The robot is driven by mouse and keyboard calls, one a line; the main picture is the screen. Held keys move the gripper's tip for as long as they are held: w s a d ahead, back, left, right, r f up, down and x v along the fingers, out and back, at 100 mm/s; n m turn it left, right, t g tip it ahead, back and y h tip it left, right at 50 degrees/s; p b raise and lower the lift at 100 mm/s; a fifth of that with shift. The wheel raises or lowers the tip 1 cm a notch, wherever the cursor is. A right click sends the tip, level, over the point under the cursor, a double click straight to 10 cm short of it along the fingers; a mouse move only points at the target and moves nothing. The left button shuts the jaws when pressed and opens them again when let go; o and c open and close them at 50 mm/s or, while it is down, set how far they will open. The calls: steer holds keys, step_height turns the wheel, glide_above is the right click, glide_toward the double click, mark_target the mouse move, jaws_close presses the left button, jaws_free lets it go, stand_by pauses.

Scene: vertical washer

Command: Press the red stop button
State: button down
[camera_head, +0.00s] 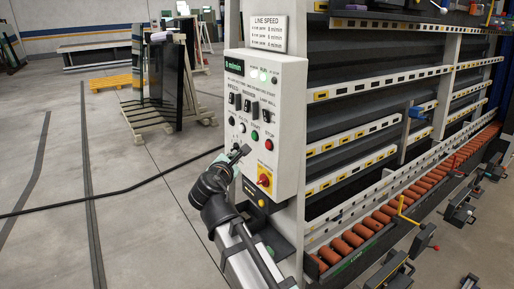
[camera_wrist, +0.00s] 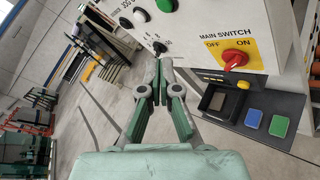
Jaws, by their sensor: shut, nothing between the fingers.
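The red stop button (camera_head: 268,144) is a small round button on the front of the white control panel (camera_head: 289,95), right of and slightly below a green button (camera_head: 254,135). My gripper (camera_head: 243,151) is shut and empty, its tips to the left of the red button in the head view. I cannot tell if the tips touch the panel. In the wrist view my gripper (camera_wrist: 164,66) points at the panel's lower left edge, near a black knob (camera_wrist: 160,47); the green button (camera_wrist: 167,5) is at the top edge. The red stop button is out of the wrist view.
A red main switch on a yellow plate (camera_head: 264,180) sits below the buttons; it also shows in the wrist view (camera_wrist: 235,60). A dark box with yellow, blue and green buttons (camera_wrist: 253,118) juts out below. The washer's roller conveyor (camera_head: 375,222) is at right. Open floor lies left.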

mark_target(268, 145)
steer(key=shift+n, duration=0.3)
steer(key=shift+w+d, duration=0.1)
steer(key=shift+d, duration=0.05)
steer(key=w+d+p, duration=0.1)
steer(key=w+d, duration=0.4)
steer(key=d, duration=0.2)
stand_by(0.5)
steer(key=shift+w+d+p, duration=0.1)
steer(key=shift+d+p, duration=0.05)
steer(key=shift+p, duration=0.25)
stand_by(1.0)
steer(key=shift+w+d, duration=0.15)
steer(key=shift+d, duration=0.05)
steer(key=shift+w+d+p, duration=0.3)
steer(key=shift+d+p, duration=0.1)
stand_by(1.1)
stand_by(0.3)
steer(key=shift+s+a, duration=0.55)
steer(key=shift+a, duration=0.2)
